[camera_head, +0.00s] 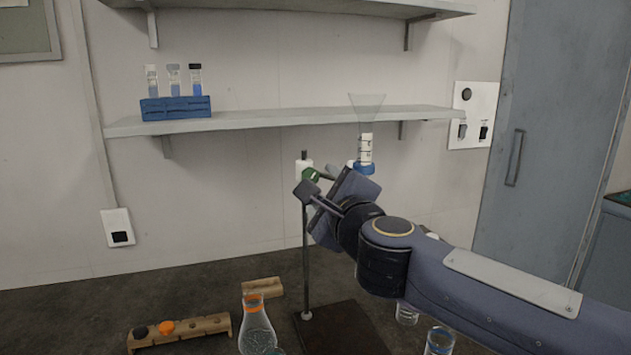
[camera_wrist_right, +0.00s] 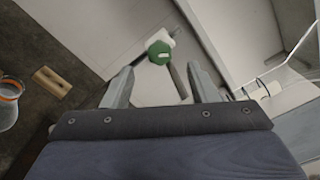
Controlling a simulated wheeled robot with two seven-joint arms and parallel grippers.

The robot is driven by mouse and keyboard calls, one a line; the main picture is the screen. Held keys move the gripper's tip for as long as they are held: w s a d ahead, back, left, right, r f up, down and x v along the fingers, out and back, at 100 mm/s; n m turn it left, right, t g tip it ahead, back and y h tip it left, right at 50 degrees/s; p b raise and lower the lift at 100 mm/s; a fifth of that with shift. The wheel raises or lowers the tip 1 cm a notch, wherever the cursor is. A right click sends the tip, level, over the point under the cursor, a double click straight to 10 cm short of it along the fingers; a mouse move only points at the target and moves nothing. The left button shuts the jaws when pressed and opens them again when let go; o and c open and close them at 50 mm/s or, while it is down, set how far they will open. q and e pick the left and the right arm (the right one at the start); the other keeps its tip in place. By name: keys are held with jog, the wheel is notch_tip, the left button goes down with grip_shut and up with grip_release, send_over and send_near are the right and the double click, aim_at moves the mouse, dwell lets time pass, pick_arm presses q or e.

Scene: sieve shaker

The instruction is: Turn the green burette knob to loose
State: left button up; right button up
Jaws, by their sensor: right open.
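The green burette knob (camera_head: 311,174) sits at the clamp near the top of the dark stand rod (camera_head: 306,250). In the right wrist view the green knob (camera_wrist_right: 159,48) shows just beyond and between the fingertips, with a grey bar running from it between the fingers. The burette (camera_head: 366,148) stands upright with a clear funnel top and a blue collar. My right gripper (camera_head: 317,190) is open at the knob, its fingers (camera_wrist_right: 160,68) on either side in the wrist view; contact cannot be told. It hides part of the clamp. My left gripper is not in view.
A flask (camera_head: 256,328), a wooden holder (camera_head: 180,331) and small glassware (camera_head: 439,341) stand on the dark bench around the stand base (camera_head: 340,330). A shelf (camera_head: 290,117) with a blue tube rack (camera_head: 176,108) runs along the wall above the gripper.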

aim_at(311, 178)
jog(key=x, duration=0.6)
jog(key=c, duration=1)
jog(key=shift+o, duration=0.2)
jog(key=shift+r+n+p, duration=0.1)
jog(key=shift+n+p, duration=1.3)
jog(key=shift+p, duration=0.05)
jog(key=shift+n+p, duration=1.1)
jog(key=shift+n, duration=0.7)
jog(key=shift+f, duration=0.2)
jog(key=o, duration=1)
jog(key=shift+c, duration=0.2)
jog(key=shift+s, duration=0.1)
